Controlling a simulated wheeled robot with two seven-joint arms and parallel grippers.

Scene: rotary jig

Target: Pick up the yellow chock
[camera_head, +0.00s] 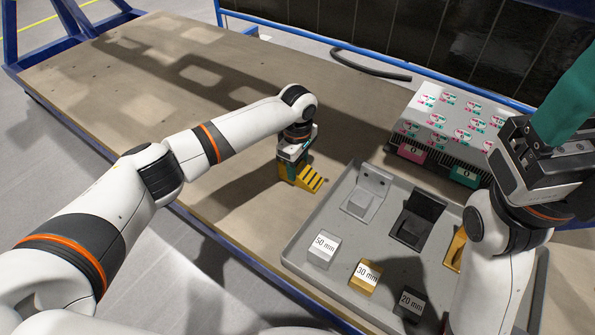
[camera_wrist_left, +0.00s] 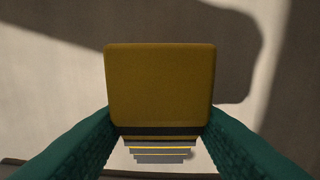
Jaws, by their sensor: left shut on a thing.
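The yellow chock (camera_head: 311,181) has a stepped side and is on or just above the wooden table, left of the grey tray; I cannot tell whether it touches the table. My left gripper (camera_head: 291,166) comes down on it from above and is shut on it. In the left wrist view, the chock's flat yellow top (camera_wrist_left: 160,85) sits between the two teal fingers (camera_wrist_left: 160,140), with its dark-and-yellow steps below. My right gripper (camera_head: 562,120) is raised at the right edge, partly cut off, so its opening cannot be judged.
The grey tray (camera_head: 305,245) holds a 50 mm block (camera_head: 324,249), a 30 mm block (camera_head: 365,276), a 20 mm block (camera_head: 409,303) and several brackets. A labelled grey box (camera_head: 450,118) stands behind it. The table's left part (camera_head: 150,80) is clear.

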